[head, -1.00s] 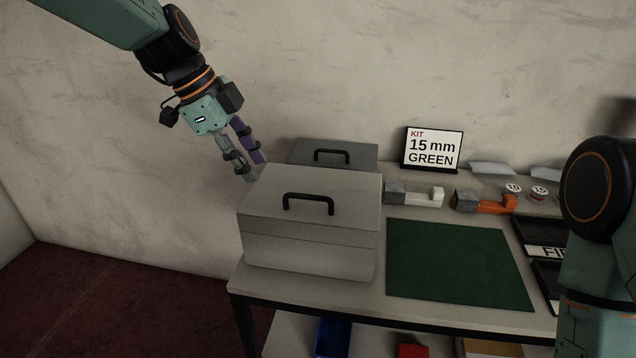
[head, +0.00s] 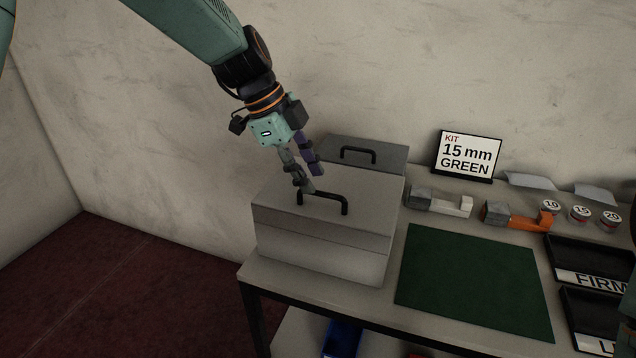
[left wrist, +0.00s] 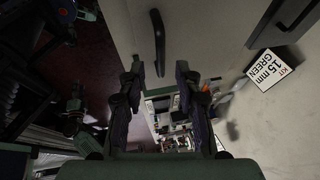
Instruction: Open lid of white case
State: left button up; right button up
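The white case (head: 322,258) stands at the left end of the table with its lid (head: 375,190) shut. A black handle (head: 345,206) is on top of the lid. My left gripper (head: 312,181) is over the lid, its fingertips close to the handle's left part. In the left wrist view, my left gripper (left wrist: 158,68) has its fingers apart with nothing between them. The handle (left wrist: 158,42) shows just beyond the fingertips there. I cannot tell whether a finger touches it. My right gripper is out of view.
A darker grey case (head: 388,158) with its own handle stands close behind. A kit sign (head: 467,156) is at the back. A green mat (head: 470,285) lies to the right. Clamp-like blocks (head: 440,202), small round containers (head: 580,213) and black trays (head: 590,262) are further right.

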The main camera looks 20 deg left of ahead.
aim_at(321, 192)
pick_arm(q)
jog(key=shift+x, duration=1.2)
jog(key=shift+d+f, duration=0.15)
jog(key=shift+f, duration=0.05)
jog(key=shift+c, duration=0.2)
jog(key=shift+w+d, duration=0.1)
jog(key=shift+w, duration=0.05)
jog(key=c, duration=0.3)
grip_shut()
